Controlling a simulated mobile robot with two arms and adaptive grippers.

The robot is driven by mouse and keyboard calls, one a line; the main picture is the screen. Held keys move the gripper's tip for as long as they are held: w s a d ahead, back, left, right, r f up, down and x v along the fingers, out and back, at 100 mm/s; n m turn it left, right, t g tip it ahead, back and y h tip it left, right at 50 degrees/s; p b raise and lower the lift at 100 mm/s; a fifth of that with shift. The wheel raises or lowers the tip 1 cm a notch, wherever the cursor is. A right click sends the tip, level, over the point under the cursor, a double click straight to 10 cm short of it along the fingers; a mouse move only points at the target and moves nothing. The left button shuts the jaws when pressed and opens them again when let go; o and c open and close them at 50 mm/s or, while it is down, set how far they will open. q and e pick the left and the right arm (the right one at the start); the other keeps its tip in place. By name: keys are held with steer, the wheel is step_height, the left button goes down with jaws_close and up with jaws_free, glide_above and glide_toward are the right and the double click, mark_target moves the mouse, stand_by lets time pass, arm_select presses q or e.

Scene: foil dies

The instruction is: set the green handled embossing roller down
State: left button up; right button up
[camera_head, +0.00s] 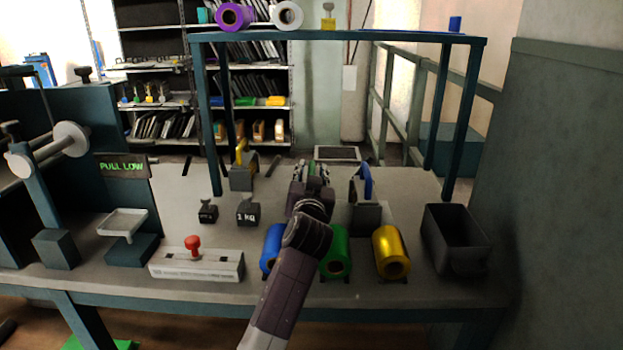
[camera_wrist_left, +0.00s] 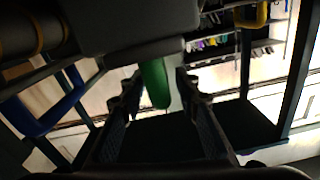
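The green handled embossing roller shows its green handle (camera_wrist_left: 155,83) in the left wrist view, between the two fingers of my left gripper (camera_wrist_left: 158,88). Light gaps show beside the handle, so the fingers look open around it, not pressed on it. A grey block, apparently the roller's body (camera_wrist_left: 140,28), fills the top of that view. In the head view my left gripper (camera_head: 312,170) is over the middle of the bench, and it and my arm hide most of the roller. I cannot see whether its base touches the bench. My right gripper is not in view.
A yellow handled tool (camera_head: 241,177) stands left of my gripper and a blue handled one (camera_head: 366,215) stands right. Blue, green (camera_head: 336,262) and gold (camera_head: 391,252) foil rolls lie in front. A dark bin (camera_head: 455,240) is at right. Two weights (camera_head: 248,213) stand at left.

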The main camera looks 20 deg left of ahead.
arm_select(q)
steer(key=shift+s+d, duration=0.15)
steer(key=shift+s, duration=0.25)
steer(key=p+v, duration=0.1)
steer(key=v, duration=1)
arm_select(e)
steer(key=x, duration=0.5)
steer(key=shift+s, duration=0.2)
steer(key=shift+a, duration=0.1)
